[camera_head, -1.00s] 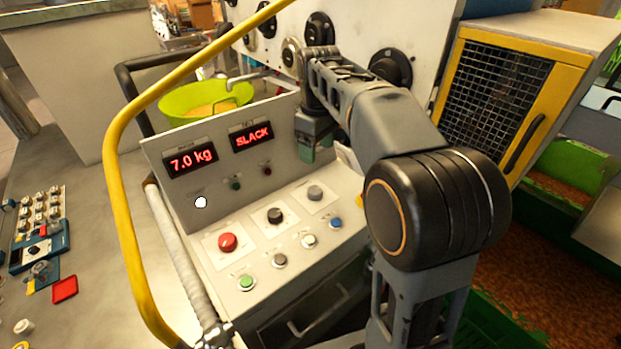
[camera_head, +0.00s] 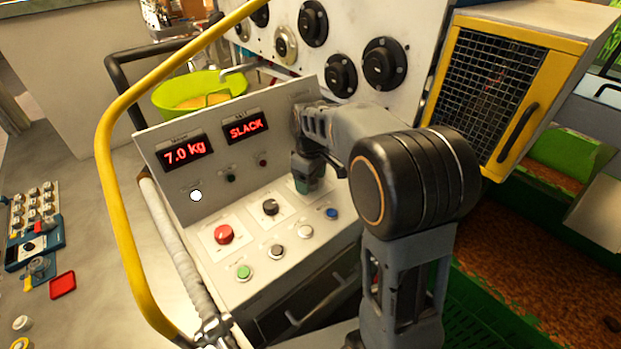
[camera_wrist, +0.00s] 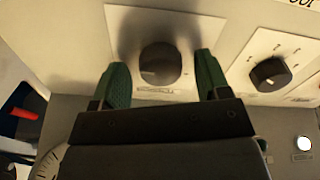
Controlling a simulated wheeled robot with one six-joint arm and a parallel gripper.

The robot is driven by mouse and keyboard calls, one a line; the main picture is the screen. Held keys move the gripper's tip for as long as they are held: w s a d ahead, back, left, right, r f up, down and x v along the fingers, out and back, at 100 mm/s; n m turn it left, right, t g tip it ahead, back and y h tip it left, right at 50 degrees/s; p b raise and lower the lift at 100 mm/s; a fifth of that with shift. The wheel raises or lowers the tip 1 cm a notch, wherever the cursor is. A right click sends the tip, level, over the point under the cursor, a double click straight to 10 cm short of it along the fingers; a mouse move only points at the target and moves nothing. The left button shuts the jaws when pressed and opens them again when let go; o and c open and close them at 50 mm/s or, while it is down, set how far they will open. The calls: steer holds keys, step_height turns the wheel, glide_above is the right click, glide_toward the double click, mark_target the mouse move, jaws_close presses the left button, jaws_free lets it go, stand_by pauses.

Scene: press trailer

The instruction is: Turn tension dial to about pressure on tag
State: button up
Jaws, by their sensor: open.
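A dark round dial (camera_wrist: 160,64) on a white plate shows in the wrist view. My gripper (camera_wrist: 158,80) is open, with one green finger on each side of this dial, apparently clear of it. In the head view my gripper (camera_head: 308,180) hangs over the rightmost dial of the panel and hides it. A second dark dial (camera_head: 270,207) sits to its left; a neighbouring dial (camera_wrist: 270,74) shows at right in the wrist view. The displays read "7.0 kg" (camera_head: 185,151) and "SLACK" (camera_head: 246,128). Dial labels are too small to read; no pressure tag is readable.
A red button (camera_head: 224,234), a green button (camera_head: 244,272) and a blue button (camera_head: 332,213) sit on the same panel. A yellow rail (camera_head: 113,170) curves around the left side. A mesh-fronted yellow cabinet (camera_head: 497,85) stands at right.

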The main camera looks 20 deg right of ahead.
steer(key=shift+f, duration=0.1)
steer(key=shift+c, duration=0.3)
steer(key=c, duration=0.9)
steer(key=shift+o, duration=0.2)
